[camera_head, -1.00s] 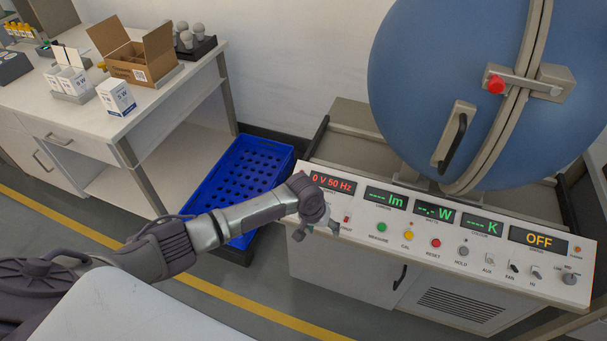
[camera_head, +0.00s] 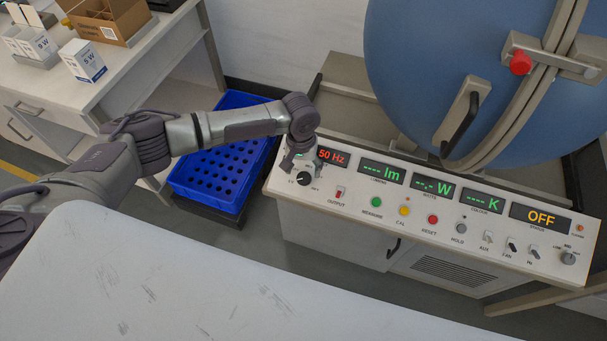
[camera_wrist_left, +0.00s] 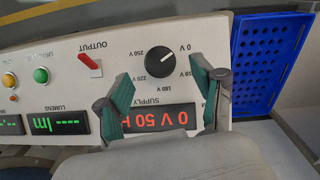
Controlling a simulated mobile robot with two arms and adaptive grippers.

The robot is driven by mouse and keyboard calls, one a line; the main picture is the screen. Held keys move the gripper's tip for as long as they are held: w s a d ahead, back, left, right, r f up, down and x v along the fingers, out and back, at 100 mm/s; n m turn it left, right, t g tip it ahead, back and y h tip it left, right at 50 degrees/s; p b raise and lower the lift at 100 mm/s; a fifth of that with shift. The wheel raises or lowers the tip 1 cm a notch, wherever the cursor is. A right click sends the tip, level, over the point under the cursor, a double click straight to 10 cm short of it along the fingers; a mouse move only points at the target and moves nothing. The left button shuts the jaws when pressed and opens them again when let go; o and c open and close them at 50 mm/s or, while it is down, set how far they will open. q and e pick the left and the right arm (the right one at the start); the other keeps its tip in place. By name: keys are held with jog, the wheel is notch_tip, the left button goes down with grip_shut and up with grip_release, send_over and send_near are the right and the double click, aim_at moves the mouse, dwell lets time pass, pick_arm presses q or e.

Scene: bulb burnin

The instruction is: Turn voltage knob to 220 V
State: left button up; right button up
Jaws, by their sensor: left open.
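The black voltage knob (camera_head: 304,178) sits at the left end of the white control panel. In the left wrist view the knob (camera_wrist_left: 159,60) appears upside down, with marks 0 V, 180 V, 220 V and 250 V around it. Its white pointer line appears to point toward 0 V. The supply display (camera_wrist_left: 158,117) reads 0 V. My left gripper (camera_head: 296,164) is over the panel's left end, just above the knob, and hides part of the display. In the left wrist view my left gripper (camera_wrist_left: 160,75) is open, its green-padded fingers on either side of the knob, apart from it.
The red output switch (camera_head: 339,192) and a row of buttons lie right of the knob. A blue sphere (camera_head: 430,60) rises behind the panel. A blue crate (camera_head: 215,190) stands left of the panel. A white table (camera_head: 170,45) with boxes is at the upper left.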

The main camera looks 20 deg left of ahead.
aim_at(303, 178)
pick_arm(q)
jog(key=shift+d+f, duration=0.1)
jog(key=shift+f, duration=2.05)
jog(key=c, duration=1.1)
